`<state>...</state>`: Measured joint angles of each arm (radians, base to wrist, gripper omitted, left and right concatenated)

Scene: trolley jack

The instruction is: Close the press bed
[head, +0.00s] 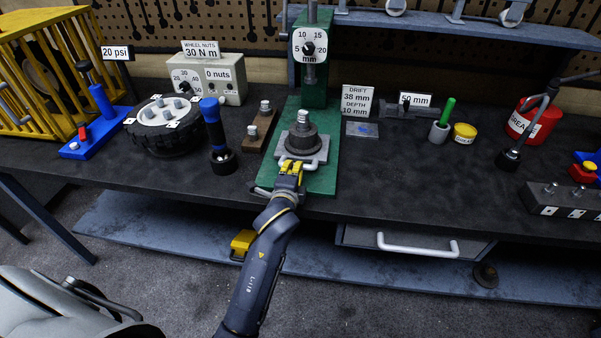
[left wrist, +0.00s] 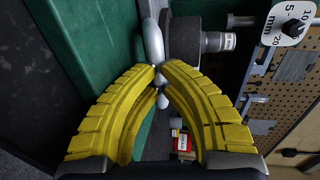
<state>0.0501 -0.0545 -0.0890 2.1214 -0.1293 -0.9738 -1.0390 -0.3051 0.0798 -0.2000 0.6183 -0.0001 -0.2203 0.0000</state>
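The green press (head: 322,180) stands on the bench with a dial gauge (head: 309,45) and a ram at the top of its column. Its grey bed (head: 318,157), with a pale handle at the front, carries a dark round hub (head: 302,138) with a metal stud. The hub sits forward of the column. My left gripper (head: 291,168) is at the front of the bed. In the left wrist view its yellow fingers (left wrist: 161,78) close around the silver handle (left wrist: 153,40), with the dark hub (left wrist: 182,40) just beyond. My right gripper is not in view.
A brown block with studs (head: 259,131) and a blue-black torch-like tool (head: 215,135) stand left of the press. A wheel (head: 163,138) is further left. Right are a blue-grey plate (head: 362,129) and a green-handled brush pot (head: 440,131). A drawer (head: 365,237) lies below the bench top.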

